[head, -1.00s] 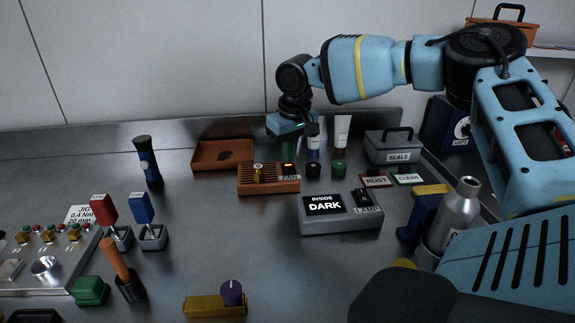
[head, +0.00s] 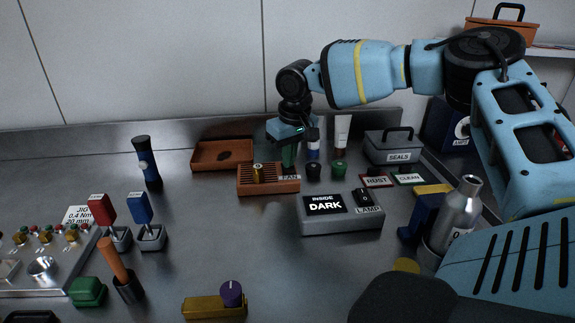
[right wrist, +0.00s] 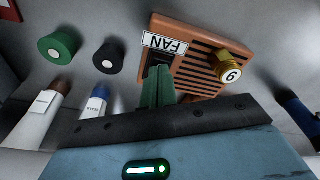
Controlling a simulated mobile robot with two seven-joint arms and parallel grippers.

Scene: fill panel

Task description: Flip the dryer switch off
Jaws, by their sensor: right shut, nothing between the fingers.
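An orange slatted box (head: 270,187) stands towards the back of the steel bench, with a brass knob (head: 258,173) on top and a switch labelled FAN. No label in view reads "dryer". In the right wrist view the box (right wrist: 205,50) shows the FAN label (right wrist: 165,43), the brass knob (right wrist: 231,72) and a dark switch housing (right wrist: 160,60). My right gripper (head: 289,166) points down at this switch, its green fingers (right wrist: 158,85) together and empty. The fingertips are at or just over the switch; contact and the switch's position are hidden. My left gripper is out of view.
A grey box (head: 340,222) with an INSIDE DARK display and a LAMP switch stands in front, to the right. Black and green round caps, a white tube (head: 342,130) and a bottle stand close behind the gripper. An orange tray (head: 222,155) lies to the left.

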